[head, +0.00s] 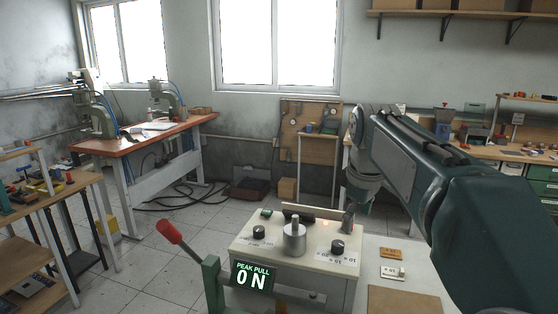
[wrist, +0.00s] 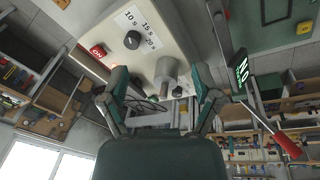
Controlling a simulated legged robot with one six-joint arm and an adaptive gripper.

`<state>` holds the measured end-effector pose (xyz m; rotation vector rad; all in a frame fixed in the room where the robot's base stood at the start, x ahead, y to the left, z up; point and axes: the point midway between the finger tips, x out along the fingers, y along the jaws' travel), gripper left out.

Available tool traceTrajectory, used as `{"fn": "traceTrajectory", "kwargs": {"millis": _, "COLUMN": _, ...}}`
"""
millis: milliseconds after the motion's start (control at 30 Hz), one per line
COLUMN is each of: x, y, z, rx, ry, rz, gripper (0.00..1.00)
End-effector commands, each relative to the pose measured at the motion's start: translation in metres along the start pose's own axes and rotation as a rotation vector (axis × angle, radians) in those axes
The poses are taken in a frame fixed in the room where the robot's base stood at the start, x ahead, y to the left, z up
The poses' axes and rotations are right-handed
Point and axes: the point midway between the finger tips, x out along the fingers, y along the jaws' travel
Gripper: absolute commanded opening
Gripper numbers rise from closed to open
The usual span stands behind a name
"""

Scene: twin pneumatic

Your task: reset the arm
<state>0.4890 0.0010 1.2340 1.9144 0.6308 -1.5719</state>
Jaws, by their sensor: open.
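My arm comes in from the right in the head view and bends down at the wrist. My gripper (head: 349,216) hangs at the back right of a cream tester box (head: 290,252), partly hidden there. In the wrist view my gripper (wrist: 158,82) is open, its two green fingers spread apart. A grey metal cylinder (wrist: 166,72) on the box shows between the fingers; nothing is seen held. The same cylinder (head: 294,238) stands upright on the box top in the head view.
The box has black knobs (head: 338,247), a display (head: 254,277) reading "PEAK PULL 0 N" and a red-handled lever (head: 170,232) at its left. Small tags (head: 391,252) lie to its right.

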Motion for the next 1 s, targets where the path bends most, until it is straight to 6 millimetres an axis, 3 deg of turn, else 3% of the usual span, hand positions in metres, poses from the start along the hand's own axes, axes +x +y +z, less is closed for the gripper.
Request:
{"fn": "traceTrajectory", "kwargs": {"millis": 200, "x": -0.004, "y": -0.04, "z": 0.042, "rx": 0.17, "ry": 0.054, "rz": 0.043, "gripper": 0.81}}
{"fn": "traceTrajectory", "kwargs": {"millis": 467, "x": 0.009, "y": -0.089, "z": 0.093, "rx": 0.376, "ry": 0.125, "rz": 0.081, "gripper": 0.81}}
{"fn": "traceTrajectory", "kwargs": {"millis": 800, "x": 0.052, "y": -0.152, "z": 0.16, "rx": 0.64, "ry": 0.231, "rz": 0.109, "gripper": 0.81}}
{"fn": "traceTrajectory", "kwargs": {"millis": 1000, "x": 0.076, "y": -0.175, "z": 0.183, "rx": 0.742, "ry": 0.274, "rz": 0.112, "gripper": 0.81}}
